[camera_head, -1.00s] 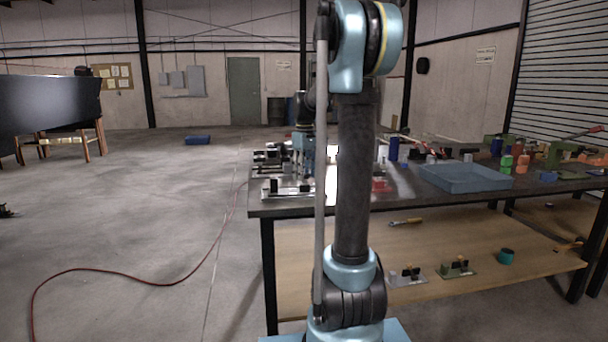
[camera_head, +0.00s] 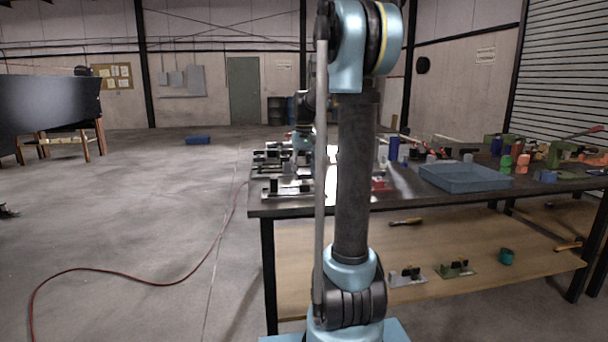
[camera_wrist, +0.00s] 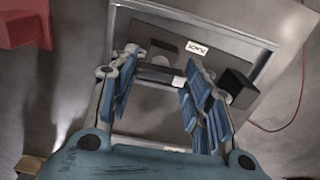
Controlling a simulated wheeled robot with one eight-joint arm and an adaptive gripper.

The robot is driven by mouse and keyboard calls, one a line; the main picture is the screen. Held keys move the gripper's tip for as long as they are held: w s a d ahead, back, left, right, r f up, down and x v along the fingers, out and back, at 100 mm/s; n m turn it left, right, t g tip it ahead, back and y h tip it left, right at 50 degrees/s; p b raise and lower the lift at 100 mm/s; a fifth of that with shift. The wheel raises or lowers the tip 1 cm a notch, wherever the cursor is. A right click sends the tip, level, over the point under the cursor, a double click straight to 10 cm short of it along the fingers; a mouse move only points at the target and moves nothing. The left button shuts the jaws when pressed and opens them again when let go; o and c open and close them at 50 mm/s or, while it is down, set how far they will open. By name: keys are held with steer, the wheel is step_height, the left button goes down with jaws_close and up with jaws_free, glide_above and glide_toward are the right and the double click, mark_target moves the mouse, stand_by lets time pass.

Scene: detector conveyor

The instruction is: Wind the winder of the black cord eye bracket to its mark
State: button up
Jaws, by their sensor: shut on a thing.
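In the wrist view, the black cord eye bracket is a pale plate (camera_wrist: 262,57) with dark blocks and a white label that seems to read "BLACK" upside down. A dark bar with a pale end, apparently the winder (camera_wrist: 158,74), lies across the plate between my blue fingers. My gripper (camera_wrist: 160,84) is shut on it; the fingers partly cover it. A black block (camera_wrist: 238,88) stands just right of the right finger. I cannot make out the mark. In the head view, my gripper (camera_head: 301,148) is small above the table's left end, partly behind my arm.
The dark table (camera_head: 285,208) holds several other fixtures, a blue tray (camera_head: 465,178) and coloured cups at the right. The lower shelf (camera_head: 420,235) carries small brackets and tools. A red object (camera_wrist: 22,24) is at the wrist view's upper left. A red hose lies on the floor.

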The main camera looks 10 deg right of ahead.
steer(key=shift+m, duration=0.6)
steer(key=o, duration=1.1)
steer(key=shift+c, duration=0.2)
step_height(320, 180, up, 12)
steer(key=shift+f, duration=0.1)
